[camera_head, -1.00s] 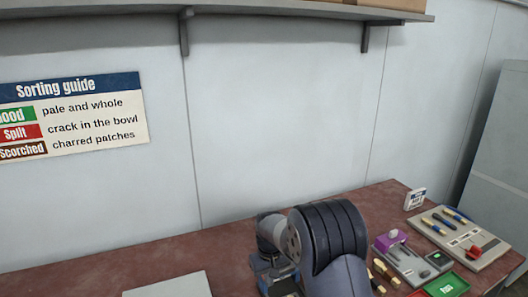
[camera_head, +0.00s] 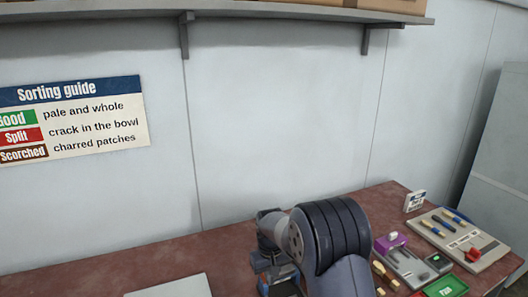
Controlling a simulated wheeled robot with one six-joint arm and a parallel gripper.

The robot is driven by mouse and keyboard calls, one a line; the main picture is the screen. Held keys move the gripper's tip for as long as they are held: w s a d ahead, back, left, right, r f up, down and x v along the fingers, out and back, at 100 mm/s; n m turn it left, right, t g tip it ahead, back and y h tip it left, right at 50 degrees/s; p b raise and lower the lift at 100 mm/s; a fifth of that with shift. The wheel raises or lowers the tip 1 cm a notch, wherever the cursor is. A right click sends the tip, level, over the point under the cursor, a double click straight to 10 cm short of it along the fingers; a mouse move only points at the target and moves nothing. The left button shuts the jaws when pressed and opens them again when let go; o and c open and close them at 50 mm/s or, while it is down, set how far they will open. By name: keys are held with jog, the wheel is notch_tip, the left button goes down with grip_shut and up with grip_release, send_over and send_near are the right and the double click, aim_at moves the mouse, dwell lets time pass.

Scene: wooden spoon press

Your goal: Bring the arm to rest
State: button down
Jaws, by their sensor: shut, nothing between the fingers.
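My arm (camera_head: 325,240) rises from the bottom edge, right of the middle, over the brown worktop (camera_head: 190,252). Its dark ribbed joint is in front, and the links beyond it bend down to the left. The lower end of the arm is cut off by the bottom edge, and the fingertips do not show. I see nothing held.
At right on the worktop are a purple-and-grey press (camera_head: 402,255), a grey panel (camera_head: 460,240) with several dark-and-yellow handles and a red part, a green tray (camera_head: 446,287) and several small wooden pieces. A pale board (camera_head: 172,286) lies at lower left. A shelf (camera_head: 240,11) runs above.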

notch_tip(320, 180, down, 2)
jog(key=shift+f+b, duration=0.15)
jog(key=shift+b, duration=0.2)
jog(key=shift+w+f, duration=0.15)
jog(key=shift+s+d+b, duration=0.15)
jog(key=shift+s+d, duration=0.35)
jog(key=shift+s, duration=0.75)
jog(key=shift+s+d+b, duration=0.2)
jog(key=shift+s+d, duration=0.3)
jog(key=shift+s, duration=0.7)
jog(key=shift+s+d+b, duration=0.15)
jog(key=shift+s+d, duration=0.35)
jog(key=shift+s, duration=0.75)
jog(key=shift+d, duration=0.1)
